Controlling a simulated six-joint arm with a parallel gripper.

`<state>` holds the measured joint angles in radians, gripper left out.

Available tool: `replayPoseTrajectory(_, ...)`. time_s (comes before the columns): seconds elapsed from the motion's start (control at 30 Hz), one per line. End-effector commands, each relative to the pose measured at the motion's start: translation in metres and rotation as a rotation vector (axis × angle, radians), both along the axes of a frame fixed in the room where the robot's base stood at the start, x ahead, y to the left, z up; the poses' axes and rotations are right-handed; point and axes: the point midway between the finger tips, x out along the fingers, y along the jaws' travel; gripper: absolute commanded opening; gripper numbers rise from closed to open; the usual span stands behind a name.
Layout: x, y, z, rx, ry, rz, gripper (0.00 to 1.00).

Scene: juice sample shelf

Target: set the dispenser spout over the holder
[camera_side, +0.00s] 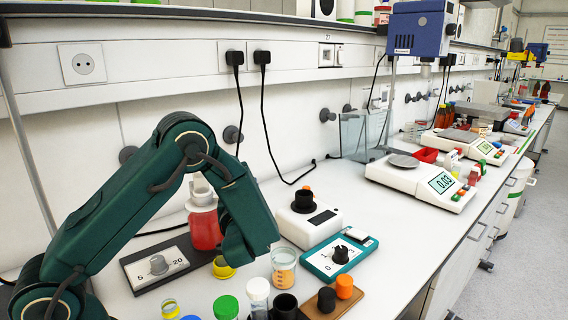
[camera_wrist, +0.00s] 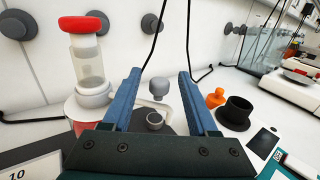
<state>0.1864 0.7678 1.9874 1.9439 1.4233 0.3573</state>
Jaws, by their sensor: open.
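The dispenser is a bottle of red liquid (camera_side: 206,230) with a white top, partly behind my arm in the side view. In the wrist view its clear cylinder (camera_wrist: 88,62) and red cap stand left of my fingers. My gripper (camera_wrist: 160,75) is open, with two blue fingers apart and nothing gripped. Between them show a grey rounded knob (camera_wrist: 159,87) and, below it, a small grey cup (camera_wrist: 154,120), which may be the holder. I cannot tell whether the knob belongs to the spout. In the side view the fingers are not clearly visible.
A white device with a black cup (camera_side: 303,203), a teal dial box (camera_side: 330,263) and a dark dial panel (camera_side: 140,274) stand around. A beaker (camera_side: 284,268) and several capped vials crowd the front. The counter toward the scale (camera_side: 420,182) has free room.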

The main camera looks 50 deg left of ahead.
Motion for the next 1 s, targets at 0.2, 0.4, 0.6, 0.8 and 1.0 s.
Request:
replayPoseTrajectory(0.2,0.014,0.023,0.0,-0.001,0.0,0.004,0.59)
replayPoseTrajectory(0.4,0.019,0.03,0.0,-0.001,0.001,0.0,0.59)
replayPoseTrajectory(0.6,0.019,0.03,0.0,0.0,0.001,0.0,0.55)
replayPoseTrajectory(0.8,0.019,0.03,0.0,0.0,0.001,0.0,0.0)
replayPoseTrajectory(1.0,0.019,0.03,0.0,0.0,0.001,0.0,0.0)
